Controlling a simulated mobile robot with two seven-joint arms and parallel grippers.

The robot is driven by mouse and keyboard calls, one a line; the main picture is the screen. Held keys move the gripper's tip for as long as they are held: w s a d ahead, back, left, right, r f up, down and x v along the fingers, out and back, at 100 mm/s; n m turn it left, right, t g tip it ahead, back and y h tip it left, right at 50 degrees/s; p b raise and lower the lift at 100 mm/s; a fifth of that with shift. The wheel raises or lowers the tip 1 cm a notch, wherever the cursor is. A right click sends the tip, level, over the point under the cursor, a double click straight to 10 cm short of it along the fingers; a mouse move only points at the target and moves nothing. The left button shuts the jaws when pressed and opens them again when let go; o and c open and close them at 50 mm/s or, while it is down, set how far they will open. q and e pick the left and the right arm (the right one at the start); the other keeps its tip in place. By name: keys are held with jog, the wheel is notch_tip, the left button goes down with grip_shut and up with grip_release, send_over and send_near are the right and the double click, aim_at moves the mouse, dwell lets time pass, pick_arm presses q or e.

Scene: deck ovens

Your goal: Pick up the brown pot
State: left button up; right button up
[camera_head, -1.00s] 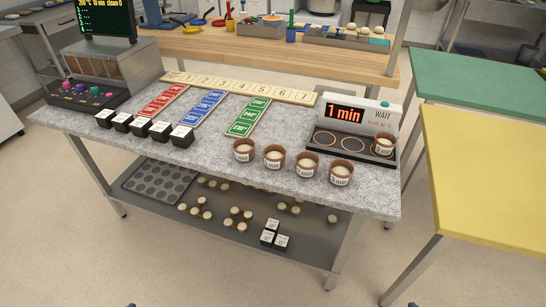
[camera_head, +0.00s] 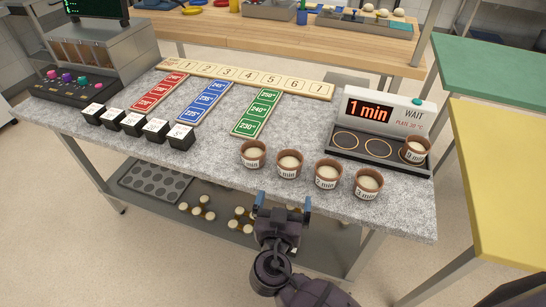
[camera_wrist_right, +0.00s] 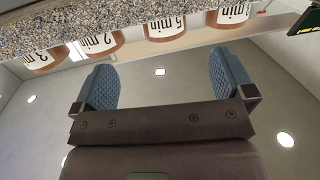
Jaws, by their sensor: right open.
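Several brown pots with pale tops and white minute labels stand in a row along the counter's front edge: the leftmost pot (camera_head: 252,155), a second pot (camera_head: 289,164), a third labelled 2 min (camera_head: 328,175) and the rightmost labelled 3 min (camera_head: 367,184). Another brown pot (camera_head: 414,150) sits on the right ring of the timer plate. My right gripper (camera_head: 283,203) is open and empty, just in front of the counter edge near the second pot. In the right wrist view, its fingers (camera_wrist_right: 162,85) are apart, with the 2 min pot (camera_wrist_right: 97,44) beyond them. My left gripper is out of view.
The timer unit (camera_head: 381,115) reads 1 min and WAIT; two rings on its plate are empty. Black labelled cubes (camera_head: 156,130) stand at the front left. Coloured temperature strips (camera_head: 257,112) lie mid-counter. A lower shelf holds a muffin tray (camera_head: 156,184). A yellow table (camera_head: 505,165) stands at right.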

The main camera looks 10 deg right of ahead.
aim_at(289, 163)
jog(key=shift+m+t, duration=0.3)
jog(key=w, duration=0.1)
jog(key=w+r, duration=0.1)
jog(key=w, duration=0.1)
jog(key=w+d, duration=0.1)
jog(key=w, duration=0.1)
jog(key=shift+r, duration=0.2)
jog(key=shift+w+d+h, duration=0.2)
jog(key=shift+w+h, duration=0.1)
jog(key=shift+w, duration=0.05)
jog(key=x, duration=0.2)
jog(key=p+x, duration=0.1)
jog(key=x, duration=0.1)
jog(key=shift+s+d+r, duration=0.15)
jog(key=shift+d, duration=0.15)
jog(key=shift+w+d, duration=0.25)
jog(key=shift+w, duration=0.35)
jog(key=shift+c, duration=0.2)
jog(key=c, duration=1)
